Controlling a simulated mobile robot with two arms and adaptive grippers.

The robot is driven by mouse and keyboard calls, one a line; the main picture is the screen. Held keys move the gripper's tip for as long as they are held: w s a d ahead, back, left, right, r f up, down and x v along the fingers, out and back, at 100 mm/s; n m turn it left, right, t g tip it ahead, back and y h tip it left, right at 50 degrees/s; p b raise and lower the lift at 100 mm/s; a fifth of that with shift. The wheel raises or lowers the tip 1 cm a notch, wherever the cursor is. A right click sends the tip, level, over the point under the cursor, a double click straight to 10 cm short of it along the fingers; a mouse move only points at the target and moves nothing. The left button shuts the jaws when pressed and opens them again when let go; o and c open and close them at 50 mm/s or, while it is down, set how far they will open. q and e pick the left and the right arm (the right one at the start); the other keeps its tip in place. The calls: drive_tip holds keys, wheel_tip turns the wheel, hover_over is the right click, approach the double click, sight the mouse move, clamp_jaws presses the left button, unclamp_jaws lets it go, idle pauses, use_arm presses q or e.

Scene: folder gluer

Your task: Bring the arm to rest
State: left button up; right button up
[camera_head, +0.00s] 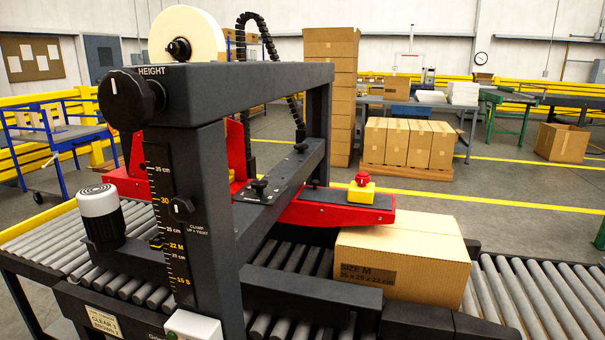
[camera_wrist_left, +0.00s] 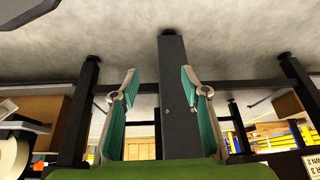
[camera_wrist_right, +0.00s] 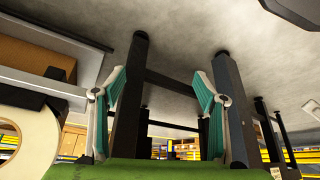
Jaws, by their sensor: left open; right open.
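My left gripper (camera_wrist_left: 159,78) shows in the left wrist view with its two teal-padded fingers apart and nothing between them. My right gripper (camera_wrist_right: 157,76) shows in the right wrist view, also with its fingers spread and empty. Behind both grippers are the dark legs of a stand, with grey floor around them. These wrist views look upside down. Neither arm nor gripper shows in the head view, so their positions relative to the machine cannot be told there.
The carton-sealing machine (camera_head: 240,68) fills the head view's middle, with a height knob (camera_head: 126,98), tape roll and red arms. A size M carton (camera_head: 400,250) lies on its roller conveyor (camera_head: 530,295). Stacked cartons (camera_head: 408,143) stand behind; open floor (camera_head: 490,215) lies to the right.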

use_arm(q)
drive_tip(key=s+a+f+g+p, duration=0.2)
drive_tip(key=s+p, duration=0.4)
drive_tip(key=s, duration=0.6)
drive_tip(key=s+a+f+g+y+p, duration=0.1)
drive_tip(key=s+a+f+g+p, duration=0.1)
drive_tip(key=s, duration=1.1)
drive_tip(key=a+f+p, duration=0.1)
drive_tip(key=f+p, duration=0.1)
drive_tip(key=p, duration=0.1)
drive_tip(key=shift+a+g+p, duration=0.2)
drive_tip(key=shift+g+p, duration=0.1)
drive_tip(key=shift+p, duration=0.1)
use_arm(e)
drive_tip(key=s+d+f+g, duration=0.2)
drive_tip(key=s+f, duration=0.1)
drive_tip(key=s, duration=0.9)
drive_tip(key=s+d+f+g+h, duration=0.1)
drive_tip(key=s+d+f+g, duration=0.1)
drive_tip(key=s, duration=1.1)
drive_tip(key=shift+d+f+g, duration=0.3)
drive_tip(key=shift+d+f, duration=0.15)
drive_tip(key=shift+d, duration=0.25)
